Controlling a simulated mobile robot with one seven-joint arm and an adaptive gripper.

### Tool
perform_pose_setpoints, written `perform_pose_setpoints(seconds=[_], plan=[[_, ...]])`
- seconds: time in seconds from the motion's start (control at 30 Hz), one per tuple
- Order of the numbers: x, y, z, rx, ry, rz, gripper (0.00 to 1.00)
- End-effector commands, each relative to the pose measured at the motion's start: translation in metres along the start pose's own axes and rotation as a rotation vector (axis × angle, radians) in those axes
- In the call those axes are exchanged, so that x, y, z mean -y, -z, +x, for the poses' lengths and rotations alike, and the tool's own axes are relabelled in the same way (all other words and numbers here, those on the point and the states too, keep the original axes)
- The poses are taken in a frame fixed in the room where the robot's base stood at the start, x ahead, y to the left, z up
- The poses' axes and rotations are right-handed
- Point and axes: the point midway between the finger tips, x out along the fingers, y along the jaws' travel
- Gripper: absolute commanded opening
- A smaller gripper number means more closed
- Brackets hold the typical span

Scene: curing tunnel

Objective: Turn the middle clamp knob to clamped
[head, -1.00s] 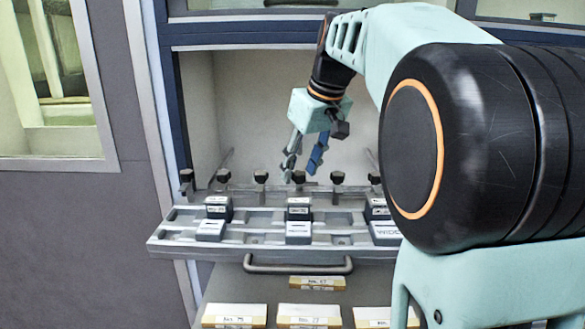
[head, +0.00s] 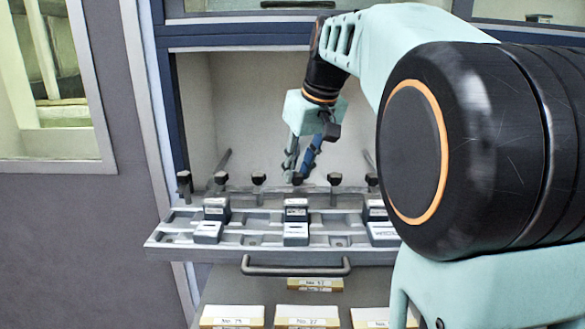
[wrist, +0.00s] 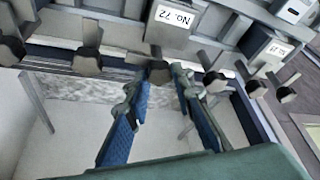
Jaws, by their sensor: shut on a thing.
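The middle clamp knob (head: 298,179) is a dark knob in a row of similar knobs along the back of the tray, behind the centre block. It also shows in the wrist view (wrist: 158,72), between the fingertips. My gripper (head: 299,170) points down at it from above, with one blue-faced finger and one grey-green finger visible. In the wrist view my gripper (wrist: 160,80) has a fingertip on each side of the knob and is shut on it. The knob's turn angle is hard to tell.
The grey tray (head: 270,240) carries dark blocks with white labels, including a centre block (head: 296,232). Other knobs stand close on both sides, such as the left neighbour (head: 259,180). A bar handle (head: 295,270) runs along the front. Labelled boxes (head: 307,315) lie below.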

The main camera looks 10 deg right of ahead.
Motion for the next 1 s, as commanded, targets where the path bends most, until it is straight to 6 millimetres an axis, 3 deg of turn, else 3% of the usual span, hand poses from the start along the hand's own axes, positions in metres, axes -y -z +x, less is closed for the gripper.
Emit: perform_pose_setpoints(seconds=[1.0], plan=[[0.0052, 0.0042, -0.0009, 0.000, -0.348, 0.833, 0.00]])
